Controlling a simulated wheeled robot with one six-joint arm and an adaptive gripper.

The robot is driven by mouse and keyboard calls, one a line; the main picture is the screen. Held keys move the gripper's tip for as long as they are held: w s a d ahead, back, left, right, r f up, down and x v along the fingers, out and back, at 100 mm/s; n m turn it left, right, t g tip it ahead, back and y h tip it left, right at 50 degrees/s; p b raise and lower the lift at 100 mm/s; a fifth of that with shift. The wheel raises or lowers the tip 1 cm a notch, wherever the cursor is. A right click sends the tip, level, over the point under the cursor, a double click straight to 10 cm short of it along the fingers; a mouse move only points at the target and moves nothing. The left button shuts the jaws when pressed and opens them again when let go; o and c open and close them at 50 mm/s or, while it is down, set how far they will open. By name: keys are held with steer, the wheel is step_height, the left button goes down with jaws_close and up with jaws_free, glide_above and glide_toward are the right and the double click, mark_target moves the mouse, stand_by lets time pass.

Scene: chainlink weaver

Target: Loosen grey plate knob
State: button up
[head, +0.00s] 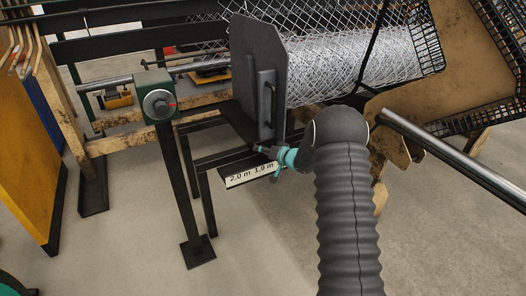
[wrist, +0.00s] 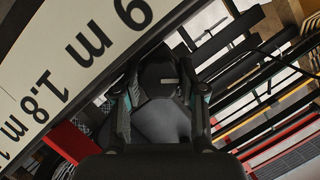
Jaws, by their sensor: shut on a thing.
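The dark grey plate (head: 245,80) stands upright in the head view, with a tall handle bracket (head: 266,100) on its right face. My gripper (head: 266,152) is at the plate's lower edge, just above the ruler strip. In the wrist view my gripper (wrist: 162,100) has its two dark fingers with teal parts closed around a dark grey knob (wrist: 160,75). The fingers touch the knob on both sides. In the head view the knob is hidden by my gripper.
A ruler strip (head: 250,174) marked 2.0 m and 1.9 m runs beside my gripper; it fills the upper left of the wrist view (wrist: 60,65). A green block with a round dial (head: 159,104) stands left. A chain-link mesh roll (head: 350,65) lies behind. Floor in front is clear.

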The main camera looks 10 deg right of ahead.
steer(key=shift+n, duration=0.3)
steer(key=shift+f+n+h+b, duration=0.1)
steer(key=shift+n+h+b, duration=0.6)
steer(key=shift+b, duration=0.3)
steer(key=n+h+b, duration=0.1)
steer(key=b, duration=0.2)
steer(key=shift+a+f+n, duration=0.1)
steer(key=shift+f+n, duration=0.05)
steer(key=shift+n, duration=0.25)
steer(key=n+h+b, duration=0.1)
steer(key=b, duration=0.3)
steer(key=shift+f+n+t+b, duration=0.1)
steer(key=shift+n+t+b, duration=0.3)
steer(key=n+h+b, duration=0.1)
steer(key=b, duration=0.2)
steer(key=shift+n+t+h, duration=0.3)
steer(key=shift+a+r+n+t+h+b, duration=0.1)
steer(key=shift+r+n+t+h+b, duration=0.25)
steer(key=shift+n+h+b, duration=0.45)
steer(key=shift+n+t+h, duration=0.4)
steer(key=shift+n+t, duration=0.05)
steer(key=shift+n, duration=0.8)
steer(key=shift+n+t+h, duration=0.4)
steer(key=shift+n, duration=0.85)
